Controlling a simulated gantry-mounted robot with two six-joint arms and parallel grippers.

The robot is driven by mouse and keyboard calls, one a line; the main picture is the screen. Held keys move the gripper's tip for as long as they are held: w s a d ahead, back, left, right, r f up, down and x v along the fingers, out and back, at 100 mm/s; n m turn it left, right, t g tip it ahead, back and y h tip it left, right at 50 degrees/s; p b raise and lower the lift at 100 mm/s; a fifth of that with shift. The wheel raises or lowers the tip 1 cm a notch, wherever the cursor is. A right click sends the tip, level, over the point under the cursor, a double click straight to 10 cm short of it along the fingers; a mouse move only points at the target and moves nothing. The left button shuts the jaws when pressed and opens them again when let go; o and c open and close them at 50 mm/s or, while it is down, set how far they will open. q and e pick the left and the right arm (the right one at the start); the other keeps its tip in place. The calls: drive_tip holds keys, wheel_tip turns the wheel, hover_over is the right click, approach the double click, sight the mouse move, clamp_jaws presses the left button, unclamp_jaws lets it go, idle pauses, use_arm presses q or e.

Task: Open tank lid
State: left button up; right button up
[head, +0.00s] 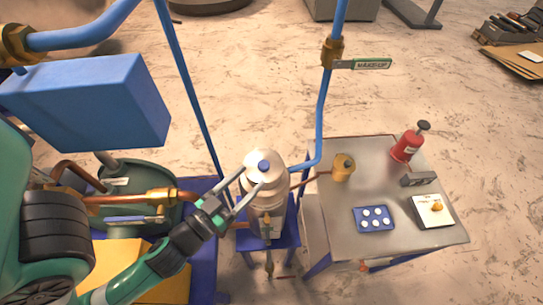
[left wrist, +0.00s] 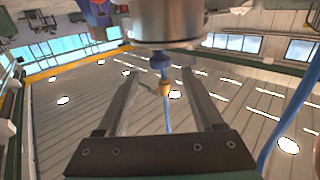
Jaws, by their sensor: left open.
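The silver tank (head: 270,205) stands upright near the middle of the head view. Its rounded lid sits on top, with a blue knob (head: 263,167) at the centre. My left gripper (head: 250,181) reaches in from the lower left, its two fingers spread apart at the lid's near side. The fingers look empty and partly cover the tank. In the left wrist view my open gripper (left wrist: 159,75) shows a clear gap between its fingers. A silver cylinder (left wrist: 168,20) fills the top there, with a blue and brass piece below it. Contact cannot be told. My right gripper is not in view.
A metal table (head: 330,225) to the right holds a red bottle (head: 406,147), a brass canister (head: 343,168) and a blue tray (head: 374,219) of white discs. Blue pipes rise beside the tank, one with a green-handled valve (head: 370,64). A blue box (head: 90,100) is at left.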

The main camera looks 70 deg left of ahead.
sight(272, 163)
use_arm(q)
drive_tip(key=w+a+p, duration=0.1)
drive_tip(key=w+r+p, duration=0.1)
drive_tip(key=p, duration=0.1)
drive_tip(key=shift+w+a+r, duration=0.15)
drive_tip(key=shift+w+a, duration=0.2)
drive_tip(key=shift+w, duration=0.05)
drive_tip(key=x, duration=0.1)
drive_tip(key=p+x, duration=0.1)
drive_tip(key=x, duration=0.1)
drive_tip(key=p+x, duration=0.1)
drive_tip(key=x, duration=0.1)
drive_tip(key=shift+w+f, duration=0.1)
drive_tip(key=shift+f, duration=0.25)
drive_tip(key=shift+w+a+f, duration=0.2)
drive_tip(key=shift+w+a, duration=0.1)
drive_tip(key=shift+w, duration=0.25)
clamp_jaws()
